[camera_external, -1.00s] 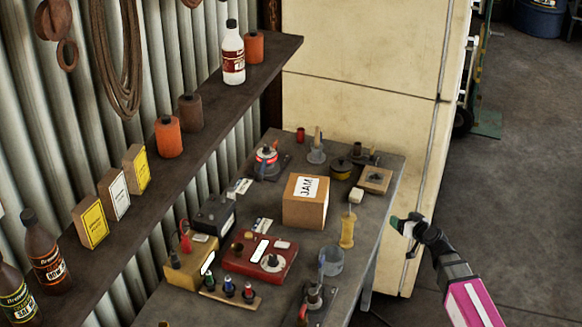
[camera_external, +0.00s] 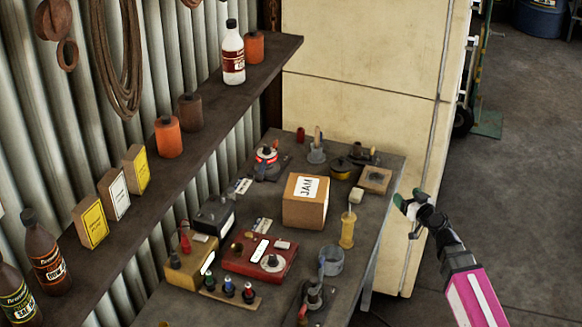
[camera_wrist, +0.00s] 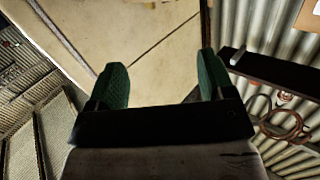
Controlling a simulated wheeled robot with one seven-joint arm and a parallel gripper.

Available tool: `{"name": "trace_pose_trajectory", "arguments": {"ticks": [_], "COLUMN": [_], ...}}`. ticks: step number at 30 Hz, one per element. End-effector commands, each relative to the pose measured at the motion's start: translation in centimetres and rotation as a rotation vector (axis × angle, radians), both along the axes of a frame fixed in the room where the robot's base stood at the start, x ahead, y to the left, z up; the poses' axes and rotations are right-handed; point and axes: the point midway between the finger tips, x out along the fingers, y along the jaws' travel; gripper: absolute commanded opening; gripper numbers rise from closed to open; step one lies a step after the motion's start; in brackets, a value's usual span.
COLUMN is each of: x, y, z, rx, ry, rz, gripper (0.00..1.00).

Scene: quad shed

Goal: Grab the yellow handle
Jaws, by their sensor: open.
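A yellow, spool-shaped upright piece (camera_external: 347,229), which looks like the yellow handle, stands near the right edge of the grey workbench (camera_external: 372,215). A pale block and thin stem show at its top. My gripper (camera_external: 403,203) is to the right of it and a little higher in the external view, beside the bench edge and apart from the handle. In the wrist view my gripper (camera_wrist: 162,78) shows two green fingers spread apart with nothing between them. The wrist view does not show the yellow handle.
A cardboard JAM box (camera_external: 305,202) stands left of the handle, and a grey cup-like ring (camera_external: 331,260) is in front. A red device (camera_external: 260,257) lies further left. A cream cabinet (camera_external: 360,60) stands behind the bench. Open floor (camera_external: 530,190) lies to the right.

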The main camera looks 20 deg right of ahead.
Motion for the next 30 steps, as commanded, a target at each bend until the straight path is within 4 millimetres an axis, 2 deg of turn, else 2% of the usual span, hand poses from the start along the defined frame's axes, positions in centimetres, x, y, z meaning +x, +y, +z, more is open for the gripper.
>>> {"name": "trace_pose_trajectory", "arguments": {"ticks": [8,14,17,22,27,30], "x": [-1.4,-3.3,-5.1,-9.1,-11.7,-12.0], "y": [4.4,8.6,11.3,16.0,18.2,18.7], "z": [2.1,3.8,4.9,6.7,7.5,7.5], "rx": [-0.030,-0.068,-0.099,-0.166,-0.206,-0.213], "ry": [0.044,0.091,0.127,0.197,0.244,0.255], "rz": [0.169,0.335,0.450,0.665,0.788,0.811], "gripper": [0.75,0.75,0.75,0.75,0.75,0.75]}}
